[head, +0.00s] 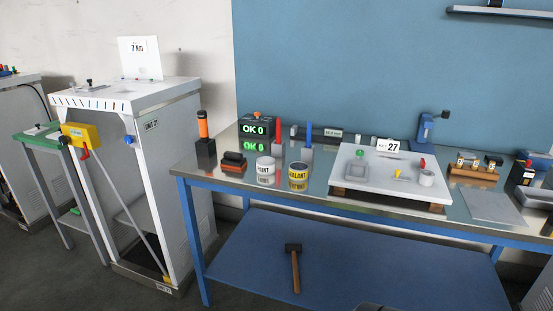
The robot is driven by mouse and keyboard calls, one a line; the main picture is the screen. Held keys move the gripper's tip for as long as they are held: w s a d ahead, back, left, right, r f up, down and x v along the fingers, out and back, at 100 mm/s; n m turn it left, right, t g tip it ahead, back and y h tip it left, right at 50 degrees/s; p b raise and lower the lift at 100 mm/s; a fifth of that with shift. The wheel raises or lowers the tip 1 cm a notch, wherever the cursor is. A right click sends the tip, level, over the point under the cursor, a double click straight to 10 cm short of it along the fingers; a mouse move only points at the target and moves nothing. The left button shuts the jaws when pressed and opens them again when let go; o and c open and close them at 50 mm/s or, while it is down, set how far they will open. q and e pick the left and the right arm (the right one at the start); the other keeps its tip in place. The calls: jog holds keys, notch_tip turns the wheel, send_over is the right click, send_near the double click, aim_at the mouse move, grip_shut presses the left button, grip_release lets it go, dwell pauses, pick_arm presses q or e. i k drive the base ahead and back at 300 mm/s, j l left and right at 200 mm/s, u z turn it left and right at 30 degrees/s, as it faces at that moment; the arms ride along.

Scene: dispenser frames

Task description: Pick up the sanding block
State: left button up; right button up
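A small block with a black body and an orange-brown layer (233,162) lies on the metal-topped workbench (205,168), near its left end. It looks like the sanding block, though it is small in the picture. It sits left of a white labelled tin (265,168) and in front of a dark box with a green "OK 0" display (256,128). Neither of my grippers is in the head view, so nothing shows near the block.
A yellow labelled tin (298,177) and an orange-handled tool in a black holder (204,140) stand nearby. A white board (360,184) with small parts lies right of centre. A hammer (294,265) rests on the blue lower shelf. A white cabinet (170,150) stands left of the bench.

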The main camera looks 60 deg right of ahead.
aim_at(230, 160)
jog(key=z, duration=1.55)
